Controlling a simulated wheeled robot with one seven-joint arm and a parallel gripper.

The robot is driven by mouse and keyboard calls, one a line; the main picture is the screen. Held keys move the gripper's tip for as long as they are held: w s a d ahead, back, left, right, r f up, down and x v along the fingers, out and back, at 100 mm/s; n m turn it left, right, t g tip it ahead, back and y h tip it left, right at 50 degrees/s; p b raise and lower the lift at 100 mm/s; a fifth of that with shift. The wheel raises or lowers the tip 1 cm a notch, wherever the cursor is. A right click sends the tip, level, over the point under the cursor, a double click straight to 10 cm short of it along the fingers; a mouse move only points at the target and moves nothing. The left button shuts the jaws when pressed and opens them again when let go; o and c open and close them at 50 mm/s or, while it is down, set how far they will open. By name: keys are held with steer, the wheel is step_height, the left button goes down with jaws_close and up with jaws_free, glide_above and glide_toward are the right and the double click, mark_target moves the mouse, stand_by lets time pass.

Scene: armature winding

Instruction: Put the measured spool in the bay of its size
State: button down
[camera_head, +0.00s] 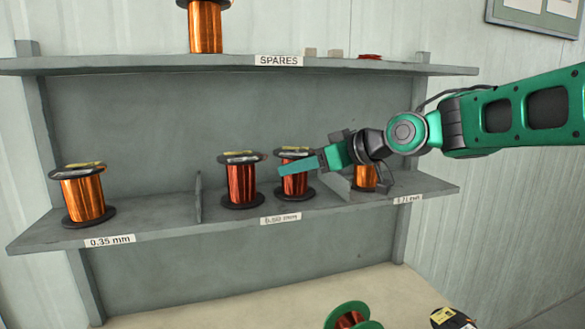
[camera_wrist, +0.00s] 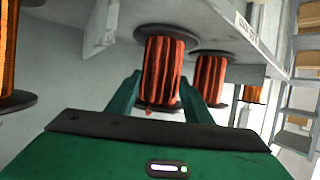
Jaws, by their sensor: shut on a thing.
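My gripper (camera_head: 290,169) reaches in from the right and is shut on a red-copper spool (camera_head: 294,186) with black flanges. This spool stands upright in the 0.50 mm bay; its lower flange looks to be on the shelf. One finger crosses its front; the other is hidden in the head view. In the upside-down wrist view the held spool (camera_wrist: 163,60) sits between both fingers. A second red spool (camera_head: 241,182) stands to its left in the same bay. An orange spool (camera_head: 83,196) stands in the 0.35 mm bay. Another orange spool (camera_head: 364,177) is in the 0.71 mm bay, partly behind my gripper.
A low divider (camera_head: 198,197) separates the 0.35 and 0.50 mm bays. The SPARES shelf (camera_head: 150,65) above holds a spool (camera_head: 205,30) and small items. A green-flanged spool (camera_head: 350,318) is on the bench (camera_head: 230,310) below. The 0.35 mm bay has room beside its spool.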

steer(key=c, duration=0.9)
jaws_free()
steer(key=shift+f, duration=0.1)
steer(key=shift+s+d+r, duration=0.1)
steer(key=shift+d+r, duration=0.05)
steer(key=shift+r, duration=0.05)
steer(key=v, duration=1.1)
steer(key=shift+s+d, duration=0.2)
steer(key=shift+d, duration=0.1)
steer(key=shift+r, duration=0.15)
